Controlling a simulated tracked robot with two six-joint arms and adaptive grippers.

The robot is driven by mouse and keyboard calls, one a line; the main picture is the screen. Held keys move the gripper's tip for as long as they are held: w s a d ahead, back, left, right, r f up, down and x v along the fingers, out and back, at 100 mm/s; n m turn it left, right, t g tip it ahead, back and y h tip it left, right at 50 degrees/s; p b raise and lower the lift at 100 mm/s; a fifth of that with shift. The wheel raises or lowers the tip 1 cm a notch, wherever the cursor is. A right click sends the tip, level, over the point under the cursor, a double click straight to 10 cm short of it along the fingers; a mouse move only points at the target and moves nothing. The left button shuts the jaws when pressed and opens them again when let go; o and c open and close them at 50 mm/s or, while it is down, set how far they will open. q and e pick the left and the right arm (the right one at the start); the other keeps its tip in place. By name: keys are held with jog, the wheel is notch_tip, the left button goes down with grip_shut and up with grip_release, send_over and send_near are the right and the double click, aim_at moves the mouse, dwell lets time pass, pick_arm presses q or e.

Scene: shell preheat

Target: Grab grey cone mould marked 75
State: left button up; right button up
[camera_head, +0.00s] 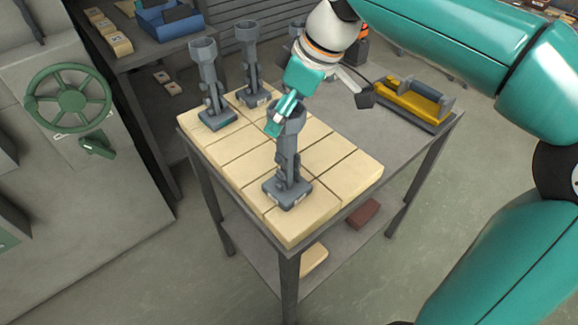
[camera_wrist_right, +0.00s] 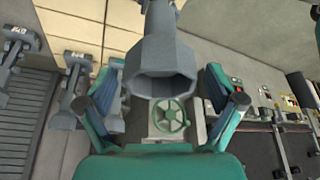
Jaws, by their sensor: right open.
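A grey cone mould (camera_head: 287,160) stands upright on the near part of a bed of cream blocks. Its wide hollow top (camera_wrist_right: 162,75) shows between the spread fingers in the right wrist view. The small marking on its base is too small to read. My right gripper (camera_head: 280,118) is at this mould's top, open, and partly covers it. In the right wrist view its fingers (camera_wrist_right: 172,103) are wide apart on either side of the cup, with no clear contact. Two similar moulds (camera_head: 208,85) (camera_head: 250,65) stand farther back on the left. My left gripper is not in view.
The blocks lie on a grey metal table (camera_head: 345,213). A yellow-and-grey tool (camera_head: 412,100) lies at its right side. A green handwheel (camera_head: 70,98) is on a grey cabinet at the left. A blue bin (camera_head: 168,20) sits on a shelf behind. Bare tabletop lies right of the blocks.

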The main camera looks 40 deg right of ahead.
jog(key=shift+c, duration=0.4)
jog(key=c, duration=1.6)
grip_shut()
jog(key=shift+r, duration=0.15)
